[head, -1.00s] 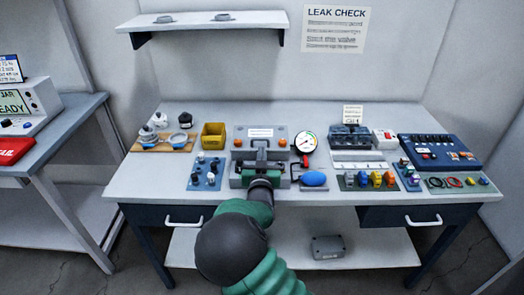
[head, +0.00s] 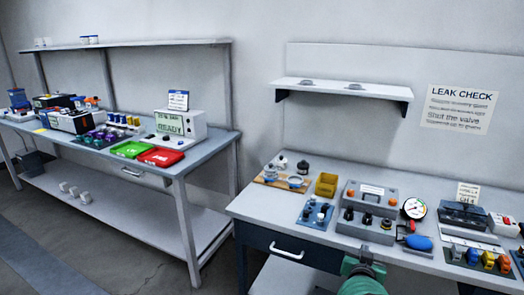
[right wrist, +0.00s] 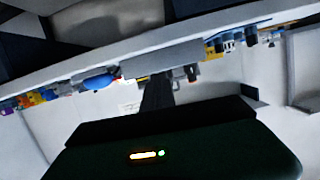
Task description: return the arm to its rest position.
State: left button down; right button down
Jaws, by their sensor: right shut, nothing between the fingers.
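My right arm, green with dark joints, comes in at the bottom of the head view, in front of the leak-check table (head: 262,213). Its gripper is mostly hidden there. In the right wrist view my right gripper (right wrist: 157,92) shows dark fingers shut together with nothing between them. That view is upside down, with the table's front edge and its items above the fingers. The gripper appears apart from the table items. My left gripper is not in view.
A grey fixture (head: 367,198) with black knobs, a round gauge (head: 415,208), a blue bulb (head: 418,242) and a yellow bin (head: 326,184) stand on the table. A second bench (head: 215,148) with red and green trays is at left. Floor lies open between them.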

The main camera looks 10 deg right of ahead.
jog(key=s+a+f+n+g+y, duration=0.2)
jog(key=s+a+f+g+y, duration=0.15)
jog(key=s+a, duration=0.35)
jog(key=s+a+f+n+g+y, duration=0.1)
jog(key=s+a+f+g+y, duration=0.1)
jog(key=s+a+f, duration=0.45)
jog(key=s+a+n+g+y, duration=0.1)
jog(key=s+a+n+g, duration=0.1)
jog(key=s, duration=0.7)
jog(key=s+a+n+g+y, duration=0.1)
jog(key=s+a+n+g, duration=0.15)
jog(key=s, duration=0.65)
jog(key=w+p+v, duration=0.2)
jog(key=p+v, duration=0.6)
jog(key=w+r+p+v, duration=0.1)
jog(key=w+p+v, duration=0.1)
jog(key=p+v, duration=0.6)
jog(key=shift+w+r+m+p, duration=0.2)
jog(key=shift+w+m+p, duration=0.1)
jog(key=shift+m+p, duration=0.2)
